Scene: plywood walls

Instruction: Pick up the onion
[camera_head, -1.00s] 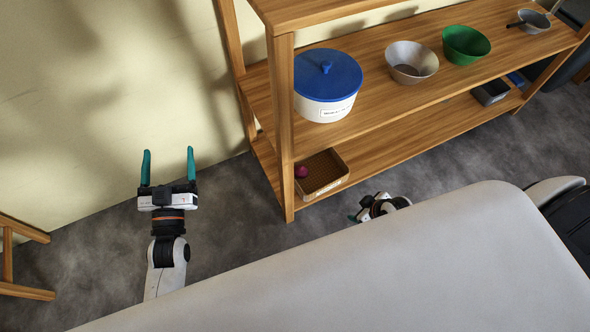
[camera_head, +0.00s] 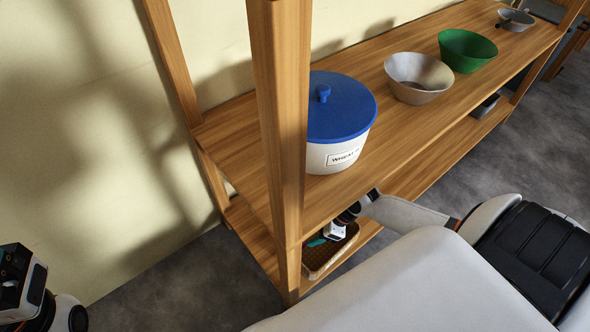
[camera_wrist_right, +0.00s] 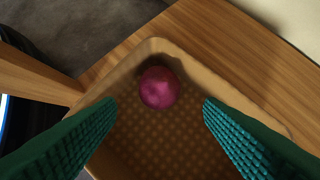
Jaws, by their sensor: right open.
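The onion is a round purple-red bulb (camera_wrist_right: 159,88) lying in a brown tray (camera_wrist_right: 118,73), near the tray's rounded corner in the right wrist view. My right gripper (camera_wrist_right: 160,102) is open, with its teal fingers spread left and right over the tray. The onion shows between and beyond the fingertips, with clear space on both sides. In the head view my right gripper (camera_head: 318,240) reaches over the tray (camera_head: 318,271) on the lower shelf, and the onion is hidden there. Only part of my left arm shows at the left edge; its fingers are not visible.
The wooden shelf unit (camera_head: 233,160) has a front post (camera_head: 283,130) close by the tray and an upper board above my right gripper. A blue-lidded white pot (camera_head: 338,125), a grey bowl (camera_head: 418,78) and a green bowl (camera_head: 467,50) stand on the upper board.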

